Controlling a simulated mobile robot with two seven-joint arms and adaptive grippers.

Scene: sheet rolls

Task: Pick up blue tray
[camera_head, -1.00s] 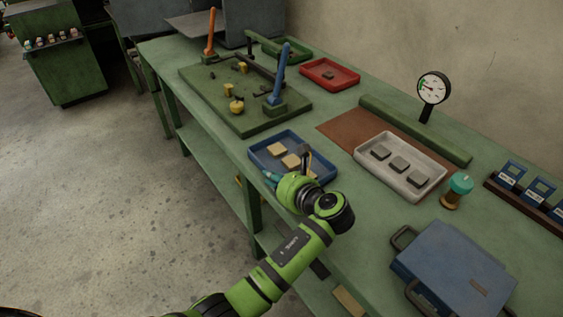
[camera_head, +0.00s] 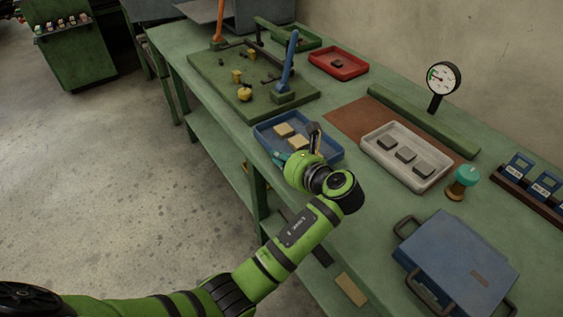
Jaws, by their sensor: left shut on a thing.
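The blue tray (camera_head: 268,131) lies at the near edge of the green workbench, with several pale tan blocks (camera_head: 284,130) in it. My left gripper (camera_head: 301,148) reaches over the tray's near right side. It is shut on the tray, by its near wall as far as I can see; my green wrist hides much of the fingers and the tray's near right corner. Whether the tray is clear of the bench top I cannot tell. My right gripper is not in view.
A white tray (camera_head: 373,135) with dark blocks stands to the right on a brown mat (camera_head: 341,116). A red tray (camera_head: 352,72) and a green fixture plate (camera_head: 211,82) with levers lie behind. A blue case (camera_head: 455,262) lies front right, beside a teal-capped bottle (camera_head: 465,176).

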